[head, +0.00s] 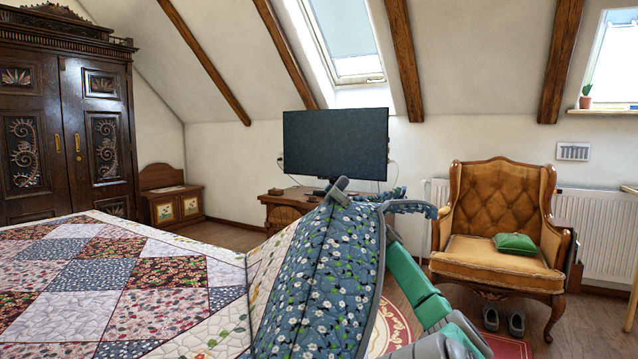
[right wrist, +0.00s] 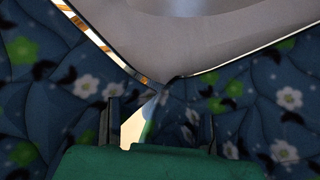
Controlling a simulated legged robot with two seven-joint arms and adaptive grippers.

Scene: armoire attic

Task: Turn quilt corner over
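The patchwork quilt (head: 150,285) covers the bed at the lower left, with red, pink, blue and cream squares. My right gripper (head: 340,190) is at the top of this raised part, with one grey fingertip over the edge and the green arm behind. It appears shut on the quilt corner. In the right wrist view, blue flowered cloth (right wrist: 60,100) lies around and between the fingers; the exact grip is partly hidden. My left gripper is not in view.
A television (head: 335,143) stands on a wooden cabinet (head: 285,208) behind the bed. An orange armchair (head: 500,220) with a green cushion (head: 516,243) is at the right, shoes (head: 515,322) below it. A carved armoire (head: 65,120) stands at the left.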

